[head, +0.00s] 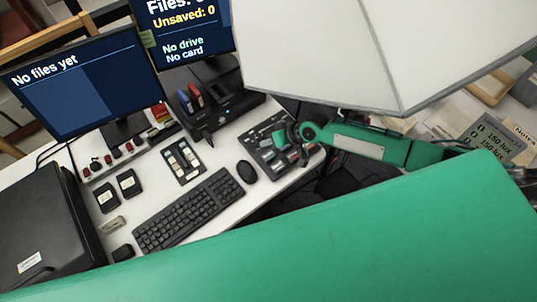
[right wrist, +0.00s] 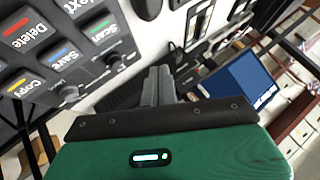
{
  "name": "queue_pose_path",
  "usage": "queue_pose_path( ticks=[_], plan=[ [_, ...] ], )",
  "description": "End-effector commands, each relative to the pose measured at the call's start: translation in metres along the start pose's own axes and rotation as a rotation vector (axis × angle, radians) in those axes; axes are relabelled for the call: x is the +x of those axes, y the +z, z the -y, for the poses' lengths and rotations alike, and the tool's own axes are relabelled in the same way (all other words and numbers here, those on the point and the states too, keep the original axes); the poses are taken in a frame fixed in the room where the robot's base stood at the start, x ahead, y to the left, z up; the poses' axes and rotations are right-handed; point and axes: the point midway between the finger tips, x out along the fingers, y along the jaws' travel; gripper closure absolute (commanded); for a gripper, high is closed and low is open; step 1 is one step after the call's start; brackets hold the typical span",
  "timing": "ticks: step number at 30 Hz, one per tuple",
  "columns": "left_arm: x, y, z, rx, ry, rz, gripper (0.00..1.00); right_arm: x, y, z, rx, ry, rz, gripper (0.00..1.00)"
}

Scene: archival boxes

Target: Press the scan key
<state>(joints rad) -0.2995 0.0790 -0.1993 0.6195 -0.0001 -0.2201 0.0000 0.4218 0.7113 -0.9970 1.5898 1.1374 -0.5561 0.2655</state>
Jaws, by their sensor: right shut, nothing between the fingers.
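The scan key (right wrist: 103,31) is a dark key with a green stripe, labelled "Scan", at the upper left of the right wrist view. Around it are the red Delete key (right wrist: 21,31), the blue Save key (right wrist: 61,58) and the yellow Copy key (right wrist: 22,87). Their key panel (head: 262,147) lies right of the mouse in the head view, partly covered by my right gripper (head: 298,150). In the right wrist view my right gripper (right wrist: 158,84) has its fingers together and empty, to the right of the scan key. Contact with the panel cannot be told. My left gripper is not in view.
A keyboard (head: 184,210) and mouse (head: 246,172) lie left of the panel. A monitor (head: 85,84) reads "No files yet"; another (head: 185,30) reads "Unsaved: 0", "No drive", "No card". A large white panelled object (head: 330,50) hangs above the right arm.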

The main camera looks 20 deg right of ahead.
Motion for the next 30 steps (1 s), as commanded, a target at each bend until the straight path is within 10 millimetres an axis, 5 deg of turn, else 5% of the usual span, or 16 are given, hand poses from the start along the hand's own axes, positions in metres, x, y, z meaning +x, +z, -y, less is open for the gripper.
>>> queue_pose_path(
  ticks=[5,19,30],
  plan=[
    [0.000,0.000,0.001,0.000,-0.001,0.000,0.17,-0.005,-0.011,-0.019,0.031,0.017,-0.020,1.00],
    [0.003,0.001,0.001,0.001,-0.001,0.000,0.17,-0.003,-0.010,-0.021,0.034,0.018,-0.022,1.00],
    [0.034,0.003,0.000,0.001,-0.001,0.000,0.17,0.024,0.009,-0.041,0.033,0.018,-0.022,1.00]
  ],
)
